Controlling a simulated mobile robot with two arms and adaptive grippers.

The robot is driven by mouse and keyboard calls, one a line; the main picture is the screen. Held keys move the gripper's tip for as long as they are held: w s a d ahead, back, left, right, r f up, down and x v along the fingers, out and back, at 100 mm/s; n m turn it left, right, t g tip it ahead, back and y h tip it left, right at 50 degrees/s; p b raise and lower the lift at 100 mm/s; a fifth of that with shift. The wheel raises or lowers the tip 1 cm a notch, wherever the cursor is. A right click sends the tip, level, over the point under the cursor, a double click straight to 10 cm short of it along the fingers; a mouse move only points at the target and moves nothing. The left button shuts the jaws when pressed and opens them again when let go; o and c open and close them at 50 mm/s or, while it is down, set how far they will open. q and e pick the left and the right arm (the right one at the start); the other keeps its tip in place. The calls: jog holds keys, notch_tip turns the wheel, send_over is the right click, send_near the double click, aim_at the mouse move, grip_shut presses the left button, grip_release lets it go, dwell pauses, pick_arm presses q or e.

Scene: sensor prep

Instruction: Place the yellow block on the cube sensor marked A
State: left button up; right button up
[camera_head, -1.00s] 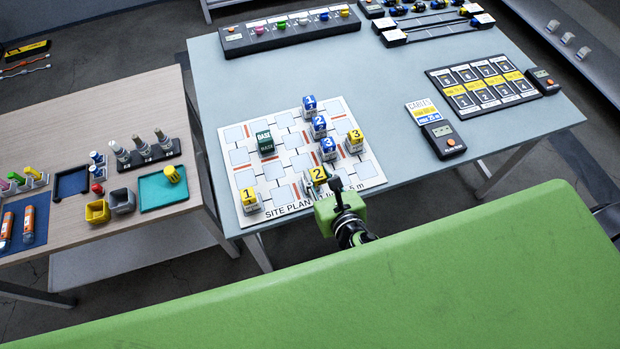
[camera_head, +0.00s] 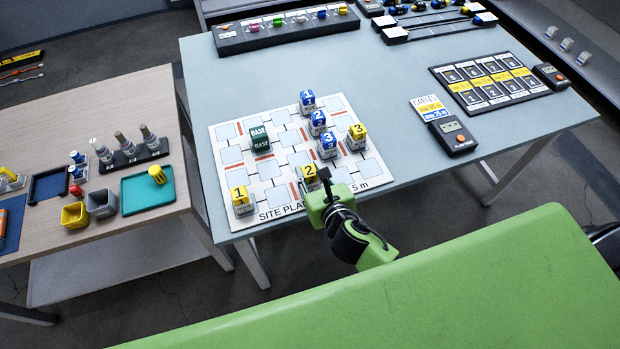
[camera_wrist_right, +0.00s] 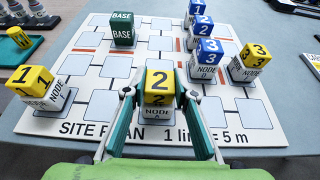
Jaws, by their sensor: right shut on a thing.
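My right gripper (camera_head: 318,192) is at the near edge of the white site plan board. In the right wrist view its two green-and-grey fingers (camera_wrist_right: 159,96) stand on either side of the yellow block marked 2 (camera_wrist_right: 159,80) and its pale cube, shut on it. In the head view this yellow block (camera_head: 309,172) shows just beyond the gripper, partly hidden. Two more yellow-topped cubes stand on the board: one marked 1 (camera_head: 240,196) at left, one marked 3 (camera_head: 357,132) at right. I can read no letter A on any cube. My left gripper is not in view.
The site plan board (camera_head: 222,162) also bears a green BASE block (camera_head: 260,139) and blue-topped cubes (camera_head: 318,118) in a row close by. A cable tester (camera_head: 452,133) lies at right. A teal tray (camera_head: 135,193) is on the wooden table. The blue-grey tabletop (camera_head: 385,80) has free room behind the board.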

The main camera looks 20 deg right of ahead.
jog(key=shift+f, duration=0.1)
jog(key=shift+f, duration=0.2)
jog(key=o, duration=0.9)
jog(key=shift+o, duration=0.2)
jog(key=shift+r, duration=0.3)
jog(key=v, duration=1.2)
jog(key=shift+b, duration=0.4)
jog(key=shift+d+f, duration=0.1)
jog(key=shift+f, duration=0.05)
